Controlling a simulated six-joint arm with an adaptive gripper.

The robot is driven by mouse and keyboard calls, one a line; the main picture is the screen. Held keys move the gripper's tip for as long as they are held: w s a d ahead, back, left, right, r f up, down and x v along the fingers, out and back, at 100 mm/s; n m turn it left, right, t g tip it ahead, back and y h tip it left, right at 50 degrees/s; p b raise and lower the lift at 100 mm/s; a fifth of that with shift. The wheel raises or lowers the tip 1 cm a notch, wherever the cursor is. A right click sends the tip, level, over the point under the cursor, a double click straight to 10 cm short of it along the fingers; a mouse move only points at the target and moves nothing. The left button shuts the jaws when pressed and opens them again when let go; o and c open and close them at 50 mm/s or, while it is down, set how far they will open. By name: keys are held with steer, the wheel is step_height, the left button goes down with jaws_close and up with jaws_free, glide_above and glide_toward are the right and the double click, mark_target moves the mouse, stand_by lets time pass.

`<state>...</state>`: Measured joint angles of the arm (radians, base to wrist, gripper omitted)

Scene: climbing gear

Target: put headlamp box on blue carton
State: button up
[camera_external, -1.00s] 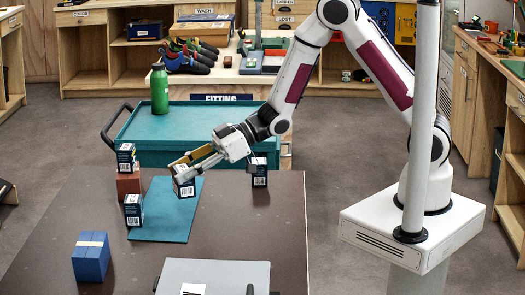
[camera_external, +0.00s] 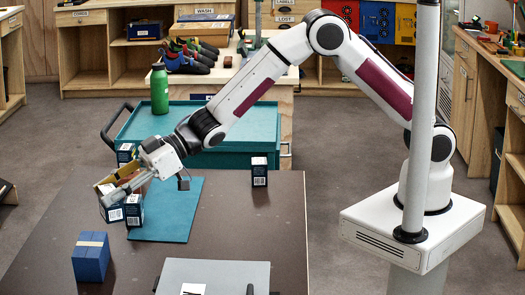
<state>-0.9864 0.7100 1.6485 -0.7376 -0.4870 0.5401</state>
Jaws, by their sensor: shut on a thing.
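My gripper (camera_external: 111,193) is shut on a headlamp box (camera_external: 114,213), a small dark box with a white label, at the left of the table. The held box is close beside another similar box (camera_external: 135,212) at the mat's left edge; I cannot tell if they touch. The blue carton (camera_external: 90,260), with a pale band across its top, stands on the table nearer the camera, below and left of my gripper. My gripper and the held box are apart from it.
Another similar box (camera_external: 125,152) is behind my gripper, on a brown block mostly hidden by it. One more box (camera_external: 259,174) stands right of the teal mat (camera_external: 175,215). A grey flat case (camera_external: 215,274) lies at the front. The table between carton and case is clear.

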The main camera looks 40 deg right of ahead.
steer(key=shift+w+a+r+m+t+h, duration=0.15)
steer(key=shift+w+a+r+m+t, duration=0.3)
steer(key=shift+w+a+r+t, duration=0.25)
steer(key=shift+w+a+r+m+t+h, duration=0.15)
steer(key=shift+w+a+r+m+t, duration=0.3)
steer(key=shift+w+a, duration=0.35)
steer(key=shift+w+d, duration=0.1)
steer(key=shift+d, duration=0.05)
glide_above(101, 245)
step_height(101, 245, down, 6)
steer(key=shift+f, duration=0.15)
steer(key=shift+f, duration=1.8)
steer(key=shift+f, duration=0.15)
